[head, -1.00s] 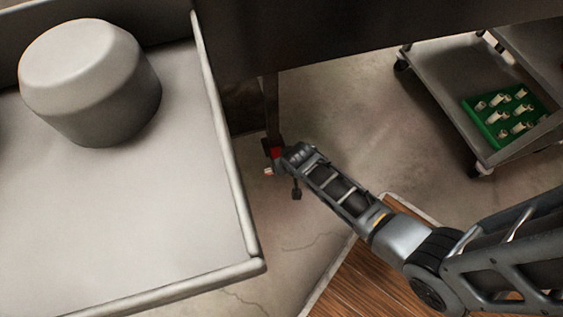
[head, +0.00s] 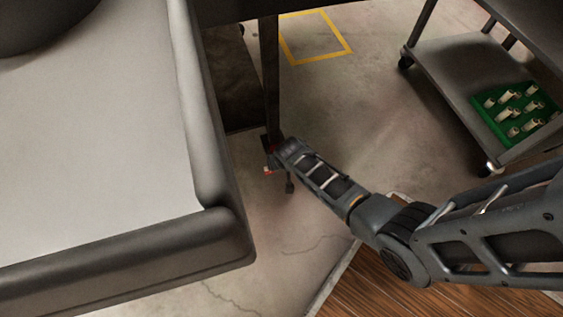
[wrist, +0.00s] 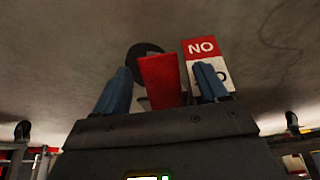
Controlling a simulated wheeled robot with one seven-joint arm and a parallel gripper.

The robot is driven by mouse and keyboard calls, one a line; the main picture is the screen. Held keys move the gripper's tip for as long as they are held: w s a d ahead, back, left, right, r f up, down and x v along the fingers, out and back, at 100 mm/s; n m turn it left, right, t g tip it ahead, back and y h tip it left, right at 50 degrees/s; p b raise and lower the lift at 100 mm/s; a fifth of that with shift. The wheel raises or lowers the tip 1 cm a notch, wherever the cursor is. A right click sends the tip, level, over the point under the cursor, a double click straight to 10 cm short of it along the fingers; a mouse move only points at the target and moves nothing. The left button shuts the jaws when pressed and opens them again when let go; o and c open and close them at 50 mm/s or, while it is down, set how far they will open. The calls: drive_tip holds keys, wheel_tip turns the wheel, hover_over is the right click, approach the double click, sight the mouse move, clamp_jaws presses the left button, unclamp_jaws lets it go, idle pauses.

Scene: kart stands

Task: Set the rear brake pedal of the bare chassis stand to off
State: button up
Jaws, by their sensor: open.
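A red flat piece (wrist: 160,80), which looks like the brake pedal, stands between the two blue fingers of my gripper (wrist: 162,90) in the wrist view. The fingers are apart, one on each side of it; I cannot tell whether either touches it. A red and white sign reading "NO" (wrist: 201,48) is beside the right finger, which covers part of it. In the head view a bit of red (head: 270,147) shows at the foot of a dark post (head: 269,80), at the far end of my arm. My fingers are hidden there, and the pedal's position cannot be read.
A grey tray-like top with a thick rim (head: 195,100) fills the left. A trolley (head: 450,105) with a green rack (head: 490,118) stands at the right. A wooden board (head: 385,285) lies below my arm. Bare concrete floor (head: 350,90) lies between, with a yellow marked square (head: 347,52).

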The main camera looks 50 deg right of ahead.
clamp_jaws()
idle(0.6)
